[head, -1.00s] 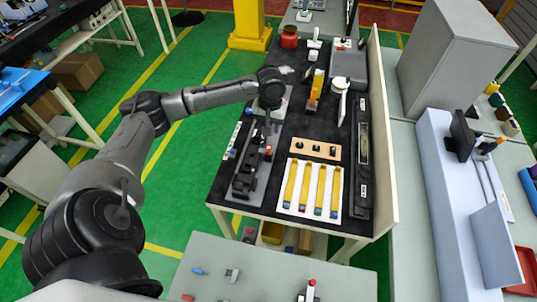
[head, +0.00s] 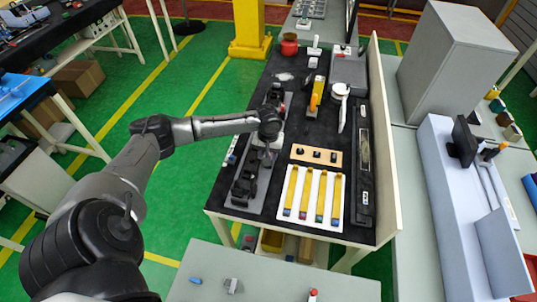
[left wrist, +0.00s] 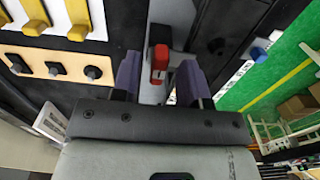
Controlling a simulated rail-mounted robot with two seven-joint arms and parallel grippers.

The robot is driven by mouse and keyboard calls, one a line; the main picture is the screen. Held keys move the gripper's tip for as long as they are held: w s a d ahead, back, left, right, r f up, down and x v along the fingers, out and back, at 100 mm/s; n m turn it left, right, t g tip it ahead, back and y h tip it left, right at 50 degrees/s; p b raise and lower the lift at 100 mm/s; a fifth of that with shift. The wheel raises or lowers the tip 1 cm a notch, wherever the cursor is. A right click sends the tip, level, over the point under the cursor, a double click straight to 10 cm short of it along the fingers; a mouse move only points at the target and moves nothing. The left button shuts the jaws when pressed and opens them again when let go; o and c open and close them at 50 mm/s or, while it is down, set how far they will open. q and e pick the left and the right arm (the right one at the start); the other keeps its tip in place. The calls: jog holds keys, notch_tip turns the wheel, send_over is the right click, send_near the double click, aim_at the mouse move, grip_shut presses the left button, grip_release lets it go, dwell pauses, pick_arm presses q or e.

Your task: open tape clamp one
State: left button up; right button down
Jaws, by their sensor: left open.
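Black clamp fixtures stand in a row on a long grey plate along the left side of the black table; one shows at the near end (head: 245,185) and one at the far end (head: 275,95). I cannot tell which is tape clamp one. My left gripper (head: 268,155) is over the middle of this row, pointing down, and hides part of it. In the left wrist view its two purple fingers (left wrist: 160,85) are apart, with a red-tipped lever (left wrist: 160,58) showing between them. I cannot tell whether they touch it. My right gripper is not in view.
Right of the row are a wooden board with black knobs (head: 301,152) and a white board (head: 298,213) with several yellow strips. An orange-handled tool (head: 317,92) and a white tool (head: 342,110) lie farther back. A cream panel (head: 384,150) edges the table's right side.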

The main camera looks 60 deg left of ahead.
pick_arm(q)
jog(key=shift+f, duration=0.35)
grip_shut()
